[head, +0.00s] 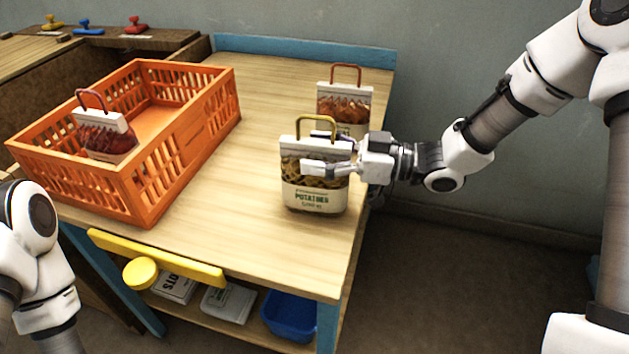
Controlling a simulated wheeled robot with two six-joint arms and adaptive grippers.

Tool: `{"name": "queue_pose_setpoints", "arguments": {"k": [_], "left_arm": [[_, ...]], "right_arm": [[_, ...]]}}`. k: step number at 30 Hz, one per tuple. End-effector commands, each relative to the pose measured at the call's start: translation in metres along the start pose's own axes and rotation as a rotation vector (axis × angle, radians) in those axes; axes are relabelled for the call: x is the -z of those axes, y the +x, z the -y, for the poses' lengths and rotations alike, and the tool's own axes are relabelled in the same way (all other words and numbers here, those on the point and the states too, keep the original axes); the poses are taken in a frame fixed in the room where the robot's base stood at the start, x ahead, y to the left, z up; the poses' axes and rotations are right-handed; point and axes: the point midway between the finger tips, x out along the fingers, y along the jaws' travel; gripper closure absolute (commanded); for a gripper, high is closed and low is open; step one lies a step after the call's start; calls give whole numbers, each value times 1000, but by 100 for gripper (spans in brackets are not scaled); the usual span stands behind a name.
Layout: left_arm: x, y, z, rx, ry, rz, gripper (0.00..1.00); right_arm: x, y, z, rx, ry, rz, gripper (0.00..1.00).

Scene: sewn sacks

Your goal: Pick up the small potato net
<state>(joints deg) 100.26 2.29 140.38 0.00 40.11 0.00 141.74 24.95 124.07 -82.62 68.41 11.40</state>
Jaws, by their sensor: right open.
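The potato net (313,197) stands upright on the wooden table near its right edge. It has a white header, a yellow handle and a label reading "POTATOES". My right gripper (318,153) comes in from the right at the height of the bag's upper part. One finger lies across the front of the bag and the other is partly hidden behind its header. The jaws are open around the bag. Only links of my left arm show at the lower left; its gripper is out of view.
Another net with a red-brown handle (345,103) stands just behind the potato net. An orange crate (185,150) on the left holds a red net (103,138). The table (240,190) is clear between crate and potato net. A blue bin (289,315) sits on the lower shelf.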

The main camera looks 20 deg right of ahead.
Motion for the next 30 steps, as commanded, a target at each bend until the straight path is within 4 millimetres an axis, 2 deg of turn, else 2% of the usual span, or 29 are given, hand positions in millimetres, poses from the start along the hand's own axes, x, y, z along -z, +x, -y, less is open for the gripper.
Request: {"name": "queue_pose_setpoints", "arguments": {"k": [3,8,14,15,30], "left_arm": [[0,1,0,0,0,0,8],[0,1,0,0,0,0,8],[0,1,0,0,0,0,8],[0,1,0,0,0,0,8],[0,0,0,0,0,0,8]], "right_arm": [[0,6,0,0,0,-1,29],[0,6,0,-1,1,-2,29],[0,6,0,-1,1,-1,97],[0,6,0,-1,1,-1,100],[-2,6,1,1,5,7,100]]}}
